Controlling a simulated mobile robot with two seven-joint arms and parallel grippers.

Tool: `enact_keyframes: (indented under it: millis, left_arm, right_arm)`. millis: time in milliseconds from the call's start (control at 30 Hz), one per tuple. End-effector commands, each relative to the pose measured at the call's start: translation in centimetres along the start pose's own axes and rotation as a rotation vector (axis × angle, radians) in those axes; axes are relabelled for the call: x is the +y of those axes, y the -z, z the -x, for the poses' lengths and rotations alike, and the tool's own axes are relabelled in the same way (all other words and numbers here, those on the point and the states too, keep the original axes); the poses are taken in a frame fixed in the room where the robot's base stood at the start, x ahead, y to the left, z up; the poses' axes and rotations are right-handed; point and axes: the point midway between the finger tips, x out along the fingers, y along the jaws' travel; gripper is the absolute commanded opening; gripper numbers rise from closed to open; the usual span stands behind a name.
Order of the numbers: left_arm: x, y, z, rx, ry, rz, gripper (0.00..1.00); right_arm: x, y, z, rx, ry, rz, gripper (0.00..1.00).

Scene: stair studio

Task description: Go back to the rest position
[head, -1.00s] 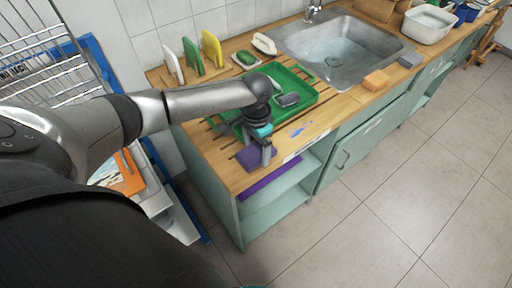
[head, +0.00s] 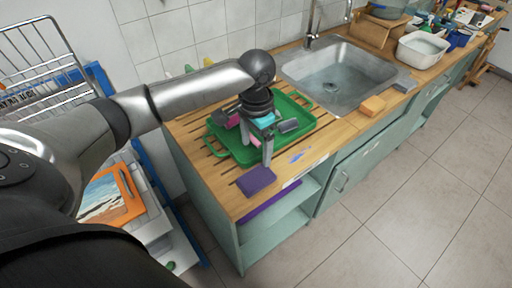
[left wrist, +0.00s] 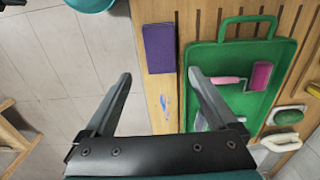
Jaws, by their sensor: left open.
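My left gripper (head: 268,156) is open and empty above the wooden counter (head: 230,200), in front of the green tray. Its two fingers stand apart in the left wrist view (left wrist: 160,75). A purple block (head: 256,181) lies on the counter near its front edge, apart from the gripper; it also shows in the left wrist view (left wrist: 159,48). The green tray (head: 243,157) holds a pink-and-white roller (left wrist: 260,76) and a dark-headed tool (head: 289,126). My left arm hides part of the tray and the boards behind it. My right gripper is not in view.
A sink (head: 340,75) with a tap is right of the tray. An orange sponge (head: 373,105) and a white basin (head: 421,50) stand further right. A wire rack (head: 45,60) and a blue-framed cart (head: 165,190) are at left.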

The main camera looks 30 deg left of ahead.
Motion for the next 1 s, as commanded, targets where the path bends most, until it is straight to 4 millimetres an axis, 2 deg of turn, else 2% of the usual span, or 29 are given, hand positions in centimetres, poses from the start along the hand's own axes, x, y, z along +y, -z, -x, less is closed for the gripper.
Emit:
enact_keyframes:
  millis: [300,433,633,800,1000]
  left_arm:
    - [0.1,0.0,-0.1,0.001,-0.001,-0.002,0.92]
    - [1.5,-0.1,-0.9,0.011,-0.010,-0.031,0.92]
    - [7.2,-0.6,-3.9,0.082,-0.050,-0.126,0.92]
    - [12.1,-1.7,-5.5,0.173,-0.086,-0.162,0.92]
    - [15.6,-3.8,-6.2,0.271,-0.108,-0.120,0.92]
  right_arm:
    - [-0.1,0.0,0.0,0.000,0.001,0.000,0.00]
    - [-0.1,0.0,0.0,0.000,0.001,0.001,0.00]
    - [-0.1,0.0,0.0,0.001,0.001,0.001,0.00]
    - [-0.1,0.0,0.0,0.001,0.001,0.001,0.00]
    - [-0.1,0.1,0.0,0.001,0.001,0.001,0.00]
